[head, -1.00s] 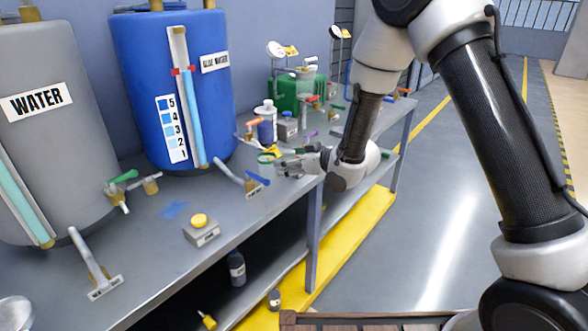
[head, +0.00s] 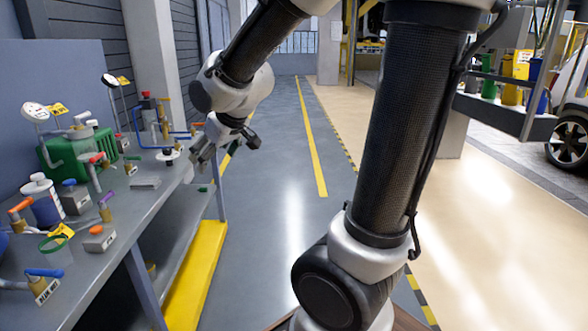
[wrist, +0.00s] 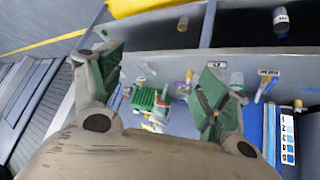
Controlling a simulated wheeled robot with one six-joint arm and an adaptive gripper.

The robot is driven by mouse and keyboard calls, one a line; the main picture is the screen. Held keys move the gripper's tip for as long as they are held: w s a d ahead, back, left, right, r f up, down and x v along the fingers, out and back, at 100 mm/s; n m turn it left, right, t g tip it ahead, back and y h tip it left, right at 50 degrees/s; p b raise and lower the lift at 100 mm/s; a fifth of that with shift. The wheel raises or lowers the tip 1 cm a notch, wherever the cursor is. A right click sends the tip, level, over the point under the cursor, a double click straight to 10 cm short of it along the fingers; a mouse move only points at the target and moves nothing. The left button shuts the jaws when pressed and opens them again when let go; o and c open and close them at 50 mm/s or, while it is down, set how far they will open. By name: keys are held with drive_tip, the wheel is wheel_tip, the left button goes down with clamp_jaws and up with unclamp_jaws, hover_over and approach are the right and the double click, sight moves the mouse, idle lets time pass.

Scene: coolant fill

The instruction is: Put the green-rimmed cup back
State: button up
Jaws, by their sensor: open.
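The green-rimmed cup (head: 55,252) is a small clear cup with a green ring around its top. In the head view it stands upright on the bench at the lower left, just behind a blue-handled tap. My gripper (head: 226,151) is open and empty, with its fingers spread, near the far end of the bench's front edge. It is well apart from the cup, farther away and to the right. In the wrist view my gripper (wrist: 155,75) shows wide green-padded fingers with nothing between them at close range. I cannot clearly make out the cup there.
A white bottle with a blue label (head: 42,203), a green machine (head: 85,150) and several coloured-handled taps crowd the bench (head: 120,225). An orange-button box (head: 100,238) sits right of the cup. A yellow step (head: 195,280) runs below. The grey floor (head: 270,220) right of the bench is clear.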

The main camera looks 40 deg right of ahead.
drive_tip(key=s+d+r+m+g, duration=0.1)
drive_tip(key=s+d, duration=0.2)
drive_tip(key=s, duration=0.8)
drive_tip(key=s+d+r+m+g+h, duration=0.1)
drive_tip(key=s+d, duration=0.3)
drive_tip(key=s, duration=0.8)
drive_tip(key=shift+d+m+g, duration=0.15)
drive_tip(key=shift+m+g, duration=0.55)
drive_tip(key=shift+g, duration=0.1)
